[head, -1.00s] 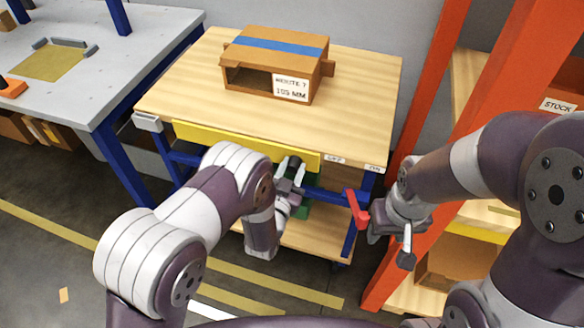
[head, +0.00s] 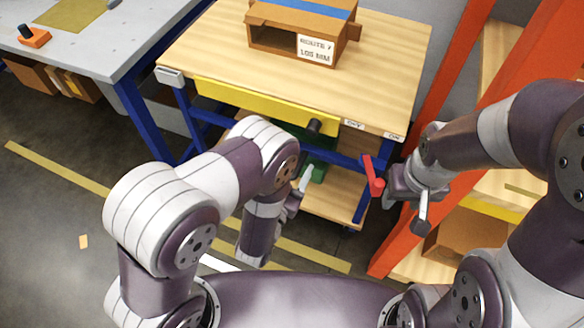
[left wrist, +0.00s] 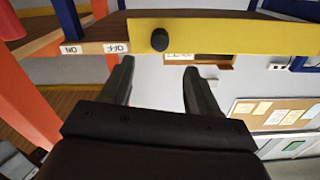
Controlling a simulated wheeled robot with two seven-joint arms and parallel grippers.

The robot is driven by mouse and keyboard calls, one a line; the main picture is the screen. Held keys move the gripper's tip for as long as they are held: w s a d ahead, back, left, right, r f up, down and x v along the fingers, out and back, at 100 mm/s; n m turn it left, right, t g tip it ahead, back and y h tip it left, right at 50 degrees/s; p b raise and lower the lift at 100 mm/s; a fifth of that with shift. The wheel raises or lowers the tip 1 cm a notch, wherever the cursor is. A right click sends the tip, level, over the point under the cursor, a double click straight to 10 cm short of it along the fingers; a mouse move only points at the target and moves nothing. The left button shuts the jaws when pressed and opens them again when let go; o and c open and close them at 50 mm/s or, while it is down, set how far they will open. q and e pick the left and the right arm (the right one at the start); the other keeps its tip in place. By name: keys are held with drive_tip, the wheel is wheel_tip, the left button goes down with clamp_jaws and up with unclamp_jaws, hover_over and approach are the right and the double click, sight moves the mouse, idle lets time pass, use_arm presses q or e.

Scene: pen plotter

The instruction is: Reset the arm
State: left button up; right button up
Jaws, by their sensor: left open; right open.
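A red lever (head: 372,175) hangs at the front right of the wooden bench, below the ON label (head: 394,135) and OFF label (head: 353,124). My right gripper (head: 404,204) is open and empty just right of the lever's lower end; I cannot tell if they touch. A black knob (head: 314,126) sticks out of the yellow front panel (head: 262,105). My left gripper (head: 302,188) is open below and in front of the knob. In the left wrist view, the open fingers (left wrist: 158,78) have nothing between them, and the black knob (left wrist: 160,40) shows beyond them, apart.
A cardboard box (head: 272,38) with a blue stripe and a "ROUTE 7" label stands on the bench top (head: 215,62). A grey table (head: 110,45) is at the left. Orange rack posts (head: 425,110) stand close to my right arm.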

use_arm(q)
drive_tip(key=shift+s+a, duration=0.2)
drive_tip(key=shift+s, duration=0.35)
drive_tip(key=shift+w, duration=0.1)
drive_tip(key=w+a+r+n+g+y, duration=0.2)
drive_tip(key=w+a+n+g+y, duration=0.1)
drive_tip(key=w+a+g+y, duration=0.25)
drive_tip(key=s+a+r+n+g, duration=0.1)
drive_tip(key=s+a+r+g, duration=0.35)
drive_tip(key=s, duration=0.35)
drive_tip(key=s+a+r+n+g, duration=0.2)
drive_tip(key=s+a+r+g, duration=0.1)
drive_tip(key=s+a+g, duration=0.4)
wheel_tip(320, 180, up, 15)
drive_tip(key=d+t+p, duration=0.1)
drive_tip(key=d+p, duration=0.1)
drive_tip(key=p, duration=1.4)
drive_tip(key=shift+s+d+r, duration=0.15)
drive_tip(key=shift+d, duration=0.1)
